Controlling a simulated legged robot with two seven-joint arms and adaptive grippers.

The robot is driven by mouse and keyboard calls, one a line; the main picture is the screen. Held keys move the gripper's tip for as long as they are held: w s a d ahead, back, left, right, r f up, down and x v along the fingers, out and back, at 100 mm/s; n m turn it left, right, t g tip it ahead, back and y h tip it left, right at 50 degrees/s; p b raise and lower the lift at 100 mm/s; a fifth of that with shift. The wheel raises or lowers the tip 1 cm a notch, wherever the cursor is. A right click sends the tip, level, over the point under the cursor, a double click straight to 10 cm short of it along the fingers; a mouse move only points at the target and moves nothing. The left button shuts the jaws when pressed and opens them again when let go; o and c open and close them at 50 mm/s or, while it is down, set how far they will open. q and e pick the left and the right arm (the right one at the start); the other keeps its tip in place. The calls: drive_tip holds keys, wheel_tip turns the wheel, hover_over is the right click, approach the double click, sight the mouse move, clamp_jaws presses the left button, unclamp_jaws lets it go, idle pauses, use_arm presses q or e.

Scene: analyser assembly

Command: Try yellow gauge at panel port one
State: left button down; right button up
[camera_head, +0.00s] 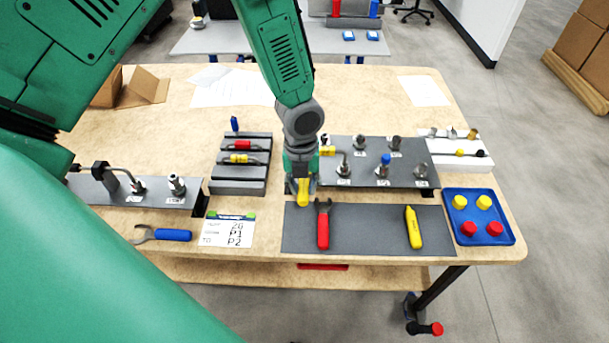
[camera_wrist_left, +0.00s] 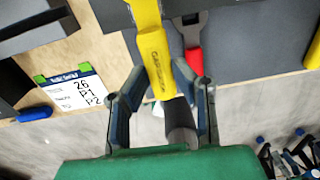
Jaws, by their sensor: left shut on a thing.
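My left gripper (camera_head: 300,187) is shut on a yellow-handled tool (camera_head: 303,196) over the left part of the grey mat. In the left wrist view the tool (camera_wrist_left: 155,62) has dark lettering and a dark end between the fingers; its far end is cut off, so I cannot tell whether it is a gauge. A yellow-banded piece (camera_head: 240,158) lies in the grey rack (camera_head: 238,187), below a red one. The dark port panel (camera_head: 405,177) carries several metal fittings, one with a blue cap. A yellow piece (camera_head: 327,151) shows at its left edge, partly hidden by my arm. The right gripper is out of view.
A red-handled wrench (camera_head: 323,225) and a yellow marker-like tool (camera_head: 413,228) lie on the mat (camera_head: 370,230). A blue tray (camera_head: 480,217) with caps stands right. A card (camera_head: 229,230) and a blue-handled wrench (camera_head: 172,235) lie left.

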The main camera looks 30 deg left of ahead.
use_arm(q)
drive_tip(key=shift+s+d, duration=1.35)
drive_tip(key=shift+s, duration=0.8)
wheel_tip(320, 180, up, 10)
drive_tip(key=p, duration=0.8)
drive_tip(key=shift+r+p, duration=0.15)
drive_tip(key=shift+p, duration=0.2)
